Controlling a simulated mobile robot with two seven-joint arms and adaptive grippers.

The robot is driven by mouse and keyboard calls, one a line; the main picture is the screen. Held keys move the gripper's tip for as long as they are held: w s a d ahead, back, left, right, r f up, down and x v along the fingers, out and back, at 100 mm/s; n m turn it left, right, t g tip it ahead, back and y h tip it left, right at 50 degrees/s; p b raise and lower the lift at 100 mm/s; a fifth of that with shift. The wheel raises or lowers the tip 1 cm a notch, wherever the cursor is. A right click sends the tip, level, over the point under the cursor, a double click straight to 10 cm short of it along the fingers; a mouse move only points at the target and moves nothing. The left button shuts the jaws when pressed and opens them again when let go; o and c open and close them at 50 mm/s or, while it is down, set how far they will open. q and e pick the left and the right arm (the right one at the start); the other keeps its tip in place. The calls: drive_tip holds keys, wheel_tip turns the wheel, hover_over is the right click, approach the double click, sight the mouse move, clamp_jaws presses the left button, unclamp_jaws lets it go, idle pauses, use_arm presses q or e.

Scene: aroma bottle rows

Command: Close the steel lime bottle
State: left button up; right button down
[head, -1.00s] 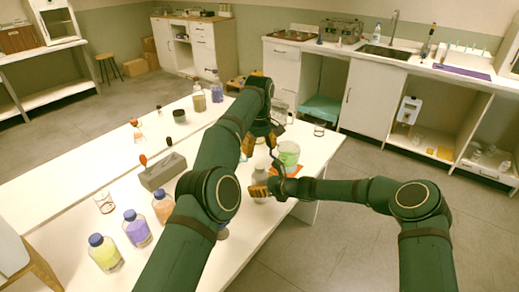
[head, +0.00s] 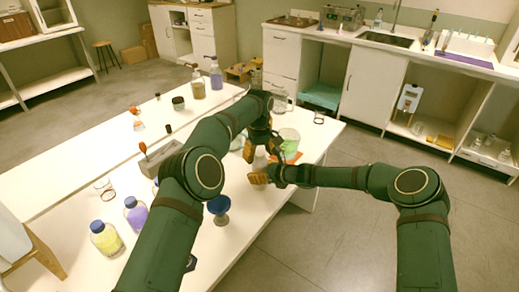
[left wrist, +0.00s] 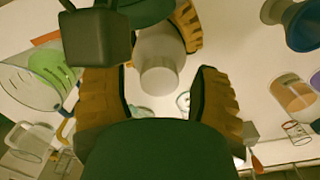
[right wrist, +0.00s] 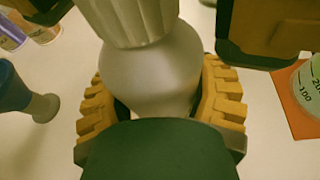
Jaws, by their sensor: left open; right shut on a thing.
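The steel lime bottle (right wrist: 160,75) is grey, with a rounded shoulder and a pale ribbed cap (right wrist: 130,20) at its top in the right wrist view. My right gripper (right wrist: 160,105) is shut around the bottle's body. In the left wrist view the pale cap (left wrist: 158,75) lies just beyond and between the fingers of my left gripper (left wrist: 160,95), which is open. The left fingers also show on either side of the cap at the top of the right wrist view. In the head view my left gripper (head: 262,143) is above my right gripper (head: 262,174), and the arms mostly hide the bottle.
A green-filled beaker (head: 289,142) stands on an orange mat (right wrist: 300,100) beside the grippers. A dark blue goblet-shaped vessel (head: 219,206) stands nearer on the white table (head: 215,250). Yellow (head: 106,238) and purple (head: 136,213) bottles stand at the left.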

use_arm(q)
clamp_jaws()
idle(0.3)
drive_tip(key=shift+m, duration=1.6)
drive_tip(key=shift+c, duration=0.5)
unclamp_jaws()
drive_tip(key=shift+r, duration=0.15)
